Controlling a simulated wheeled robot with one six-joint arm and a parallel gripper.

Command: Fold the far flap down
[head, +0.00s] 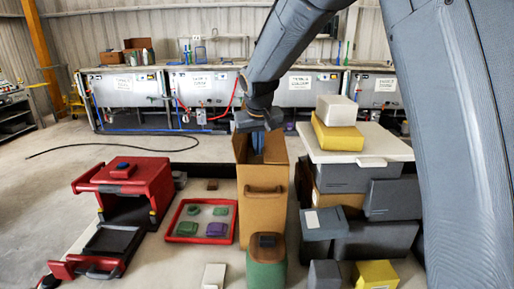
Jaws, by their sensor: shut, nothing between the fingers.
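A tall brown cardboard box (264,222) stands in the middle of the head view, with a handle-like strip on its near face. Its top looks open, with brown panels standing up at the left and right of the opening. My arm reaches down from the upper right to the back of the box top. My gripper (257,145) is shut and holds nothing; it is small and partly hidden by my wrist and the box's edges. The far flap is mostly hidden behind my wrist, so I cannot tell its angle or whether my gripper touches it.
Left are a red case (152,184) with an open drawer and a red-rimmed tray (172,228) of green and purple pieces. Right, grey boxes (345,180) support a white board (388,146) with yellow and white blocks. A green-brown container (266,272) stands in front. Tanks (210,90) line the back.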

